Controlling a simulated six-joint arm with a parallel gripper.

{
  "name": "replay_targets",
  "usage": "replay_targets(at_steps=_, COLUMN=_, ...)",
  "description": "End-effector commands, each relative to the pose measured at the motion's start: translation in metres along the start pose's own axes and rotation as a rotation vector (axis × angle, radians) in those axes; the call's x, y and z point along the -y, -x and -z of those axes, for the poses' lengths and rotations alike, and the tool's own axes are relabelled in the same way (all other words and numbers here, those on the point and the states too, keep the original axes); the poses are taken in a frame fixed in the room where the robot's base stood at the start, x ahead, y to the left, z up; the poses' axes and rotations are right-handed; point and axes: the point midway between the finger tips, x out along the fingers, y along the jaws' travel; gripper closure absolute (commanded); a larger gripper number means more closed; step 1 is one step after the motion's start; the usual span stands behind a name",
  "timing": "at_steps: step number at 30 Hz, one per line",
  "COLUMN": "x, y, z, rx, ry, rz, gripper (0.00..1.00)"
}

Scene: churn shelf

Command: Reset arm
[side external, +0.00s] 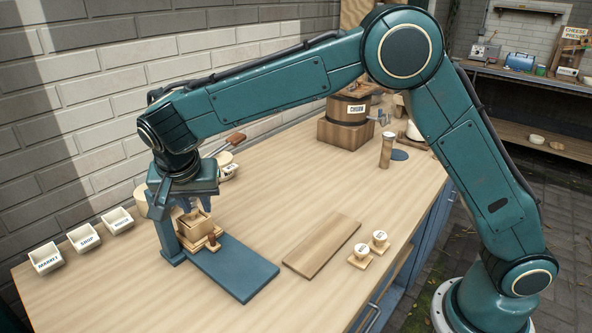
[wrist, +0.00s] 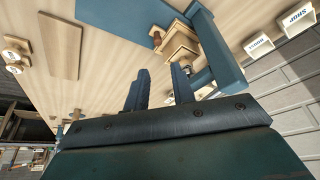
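My gripper (side external: 197,203) points down at the end of my arm, just above a small wooden box (side external: 195,228) on the blue stand. In the wrist view my gripper (wrist: 160,70) has its two dark fingers apart, with bare table showing between them. The wooden box (wrist: 180,48) lies beyond the fingertips there, and nothing is visibly held. In the side view the fingers partly overlap the box, so I cannot tell their exact gap from it.
The blue board (side external: 235,270) with its upright post (side external: 168,235) lies below my gripper. Labelled white bins (side external: 84,238) stand at left. A brown board (side external: 322,246), two small labelled pieces (side external: 379,240) and a wooden churn (side external: 347,110) are to the right. The front table middle is clear.

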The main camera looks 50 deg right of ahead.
Motion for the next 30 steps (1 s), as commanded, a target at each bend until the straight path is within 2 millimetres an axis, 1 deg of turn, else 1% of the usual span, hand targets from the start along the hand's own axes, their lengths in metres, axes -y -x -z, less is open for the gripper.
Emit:
replay_targets(at_steps=3, x=0.0, y=0.005, z=0.0, rx=0.001, ry=0.001, rz=0.0, gripper=0.75)
replay_targets(at_steps=14, x=-0.001, y=0.006, z=0.0, rx=0.001, ry=0.001, rz=0.0, gripper=0.75)
replay_targets(at_steps=19, x=-0.007, y=0.011, z=0.006, rx=0.004, ry=0.01, rz=0.008, gripper=0.75)
replay_targets(at_steps=23, x=-0.021, y=0.022, z=0.017, rx=0.011, ry=0.034, rz=0.02, gripper=0.75)
replay_targets(at_steps=26, x=-0.038, y=0.033, z=0.027, rx=0.019, ry=0.063, rz=0.035, gripper=0.75)
replay_targets(at_steps=30, x=-0.068, y=0.051, z=0.042, rx=0.029, ry=0.113, rz=0.062, gripper=0.75)
